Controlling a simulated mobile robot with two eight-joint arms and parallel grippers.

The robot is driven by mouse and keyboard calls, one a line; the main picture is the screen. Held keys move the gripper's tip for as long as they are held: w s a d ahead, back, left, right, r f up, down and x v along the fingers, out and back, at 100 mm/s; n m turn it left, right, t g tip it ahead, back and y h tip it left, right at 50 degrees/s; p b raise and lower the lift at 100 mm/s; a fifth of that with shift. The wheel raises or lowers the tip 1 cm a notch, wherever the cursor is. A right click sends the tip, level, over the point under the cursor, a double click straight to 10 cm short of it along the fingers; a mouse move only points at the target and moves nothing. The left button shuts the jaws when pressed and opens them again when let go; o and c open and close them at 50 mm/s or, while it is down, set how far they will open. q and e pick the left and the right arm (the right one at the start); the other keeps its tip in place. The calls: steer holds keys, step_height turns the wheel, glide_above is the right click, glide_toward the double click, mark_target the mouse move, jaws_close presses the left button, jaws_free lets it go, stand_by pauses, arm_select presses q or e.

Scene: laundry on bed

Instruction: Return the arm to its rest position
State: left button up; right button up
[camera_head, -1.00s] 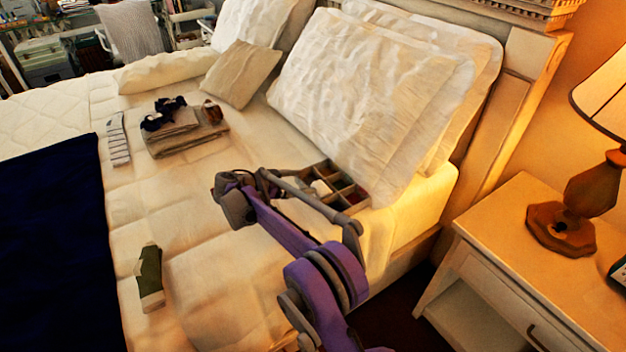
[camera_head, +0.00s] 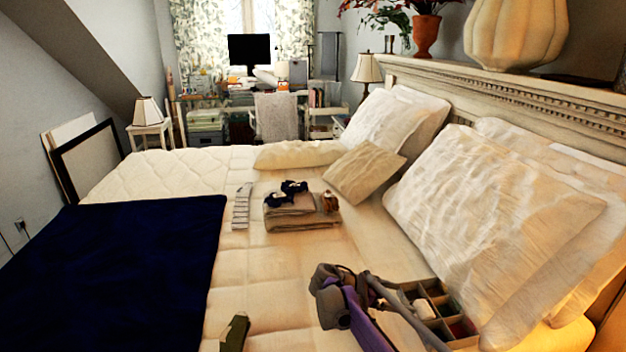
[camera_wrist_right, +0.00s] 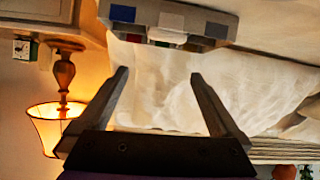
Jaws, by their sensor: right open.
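My right gripper (camera_head: 335,292) and its purple arm reach over the bed from the bottom right in the head view. In the right wrist view, the two fingers of the right gripper (camera_wrist_right: 160,78) are spread apart with nothing between them. A divided organizer box (camera_head: 440,310) lies on the bed behind the arm and is partly hidden by it. The box also shows in the right wrist view (camera_wrist_right: 217,14), with several coloured items in it.
Folded cloths (camera_head: 300,215) with dark items on top lie mid-bed. A striped strip (camera_head: 242,206) and a green item (camera_head: 234,332) lie to the left. A navy blanket (camera_head: 110,270) covers the near left. Large pillows (camera_head: 490,215) lean on the headboard (camera_head: 540,110). A lamp (camera_wrist_right: 62,115) shows in the wrist view.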

steer(key=s+r+n+y, duration=0.3)
steer(key=s+n+y, duration=0.15)
steer(key=s, duration=0.55)
steer(key=s+a+f+n+t+y, duration=0.1)
steer(key=s+a+f+n+y, duration=0.25)
steer(key=s, duration=0.65)
steer(key=s+a+f+n+t+y, duration=0.15)
steer(key=s+a+n, duration=0.25)
steer(key=s, duration=0.6)
steer(key=s+a+f+n+t+y, duration=0.1)
steer(key=s+a+f+n+y, duration=0.25)
steer(key=s, duration=0.55)
arm_select(q)
step_height(320, 180, up, 17)
steer(key=w+p, duration=0.2)
steer(key=p, duration=1.3)
steer(key=shift+t, duration=0.4)
arm_select(e)
step_height(320, 180, up, 18)
steer(key=w, duration=0.2)
steer(key=shift+d+f+n+t, duration=0.15)
steer(key=shift+f+n+t, duration=0.1)
steer(key=shift+n+t, duration=0.1)
